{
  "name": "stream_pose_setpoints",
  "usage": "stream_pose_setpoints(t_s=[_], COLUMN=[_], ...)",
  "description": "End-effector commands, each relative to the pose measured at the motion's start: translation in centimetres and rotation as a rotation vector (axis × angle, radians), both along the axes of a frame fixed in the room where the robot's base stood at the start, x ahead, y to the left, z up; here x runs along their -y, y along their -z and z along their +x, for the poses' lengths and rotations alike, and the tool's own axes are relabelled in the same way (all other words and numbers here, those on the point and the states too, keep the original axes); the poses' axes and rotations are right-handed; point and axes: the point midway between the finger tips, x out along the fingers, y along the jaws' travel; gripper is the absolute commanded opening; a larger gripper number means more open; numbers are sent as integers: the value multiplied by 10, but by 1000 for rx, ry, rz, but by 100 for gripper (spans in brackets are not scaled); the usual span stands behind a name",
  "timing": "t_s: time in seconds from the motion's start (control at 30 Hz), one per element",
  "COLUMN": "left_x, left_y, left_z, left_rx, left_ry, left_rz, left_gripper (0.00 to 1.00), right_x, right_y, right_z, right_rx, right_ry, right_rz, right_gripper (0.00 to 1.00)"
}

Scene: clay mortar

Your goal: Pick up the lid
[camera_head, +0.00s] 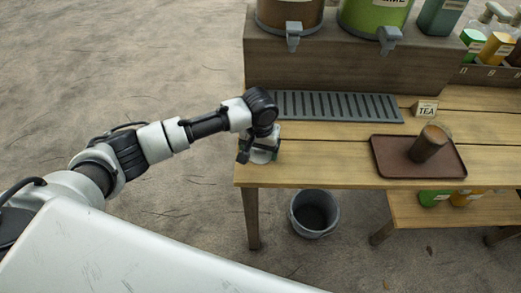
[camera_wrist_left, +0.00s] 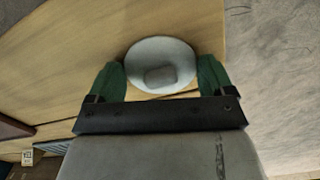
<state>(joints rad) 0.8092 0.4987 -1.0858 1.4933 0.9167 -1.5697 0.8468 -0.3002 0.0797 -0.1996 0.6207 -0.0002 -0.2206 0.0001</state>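In the left wrist view, a round pale lid (camera_wrist_left: 160,52) with a knob in its middle appears against the wooden table top (camera_wrist_left: 85,55), close to the table's edge. My left gripper (camera_wrist_left: 161,82) has its two green fingers spread wide, one at each side of the lid's near part. I cannot tell whether the fingers touch the rim. In the head view my left gripper (camera_head: 259,153) points down at the left end of the table, and it mostly hides the lid there. My right gripper is in neither view.
A slotted grey drip tray (camera_head: 335,106) lies behind the gripper, below the dispensers. A brown tray (camera_head: 390,165) with a brown cup (camera_head: 429,143) is to the right, near a TEA sign (camera_head: 426,109). A grey bucket (camera_head: 314,213) stands on the ground below.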

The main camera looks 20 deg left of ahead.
Motion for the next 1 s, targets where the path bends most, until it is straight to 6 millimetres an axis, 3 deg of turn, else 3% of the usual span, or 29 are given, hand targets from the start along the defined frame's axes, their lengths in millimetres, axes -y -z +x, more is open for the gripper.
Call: stream_pose_setpoints(t_s=[0.03,0.13,0.53,0.67,0.83,1.0], left_x=[0,0,0,0,1,45], left_y=[0,0,-5,-17,-46,-67], left_z=[0,0,0,1,1,-3], left_rx=[0,0,1,2,3,3], left_ry=[0,0,0,-1,1,5], left_rz=[0,0,-1,-2,-3,-7], left_gripper=[74,60,60,60,60,60], right_x=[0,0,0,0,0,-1], right_y=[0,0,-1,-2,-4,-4], right_z=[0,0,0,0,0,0], right_rx=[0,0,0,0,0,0], right_ry=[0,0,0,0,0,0], right_rz=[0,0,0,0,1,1], right_gripper=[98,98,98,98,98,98])
